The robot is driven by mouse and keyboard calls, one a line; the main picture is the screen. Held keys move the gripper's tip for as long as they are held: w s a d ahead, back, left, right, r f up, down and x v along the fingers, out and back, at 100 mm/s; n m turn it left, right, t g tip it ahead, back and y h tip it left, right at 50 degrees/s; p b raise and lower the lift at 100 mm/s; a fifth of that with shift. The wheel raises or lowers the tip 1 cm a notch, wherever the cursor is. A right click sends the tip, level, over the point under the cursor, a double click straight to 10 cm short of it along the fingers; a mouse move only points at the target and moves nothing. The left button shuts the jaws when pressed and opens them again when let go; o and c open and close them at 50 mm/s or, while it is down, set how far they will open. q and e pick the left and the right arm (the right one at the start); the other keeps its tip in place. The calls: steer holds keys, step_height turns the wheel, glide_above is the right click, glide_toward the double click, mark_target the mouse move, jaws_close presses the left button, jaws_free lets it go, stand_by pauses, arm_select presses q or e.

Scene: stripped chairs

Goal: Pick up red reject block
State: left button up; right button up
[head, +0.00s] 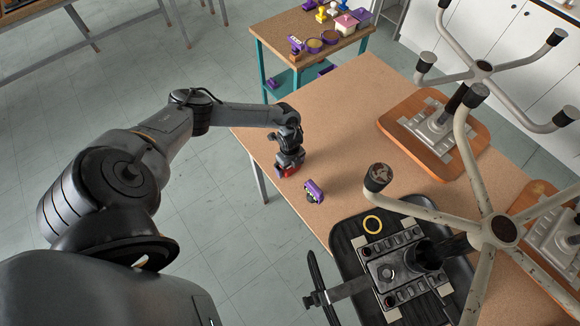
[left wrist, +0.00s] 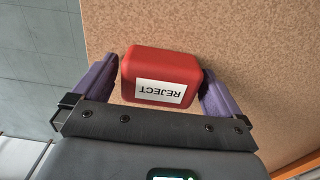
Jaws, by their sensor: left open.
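The red reject block (left wrist: 163,66) lies on the wooden tabletop near its left edge, with a white label reading REJECT facing the left wrist camera. In the head view the red block (head: 287,171) shows only partly below my left gripper (head: 288,165), which hides the rest. In the left wrist view my left gripper (left wrist: 161,85) is open, with one purple finger on each side of the block. The left finger stands slightly apart from it; the right finger is very close to its side, and I cannot tell if it touches. My right gripper is not in view.
A purple and dark object (head: 314,191) lies on the table just right of the block. Upturned chair legs (head: 440,212) stand up at the right. A small side table (head: 282,32) holds several items.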

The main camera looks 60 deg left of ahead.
arm_select(q)
steer(key=c, duration=0.9)
steer(key=shift+r, duration=0.1)
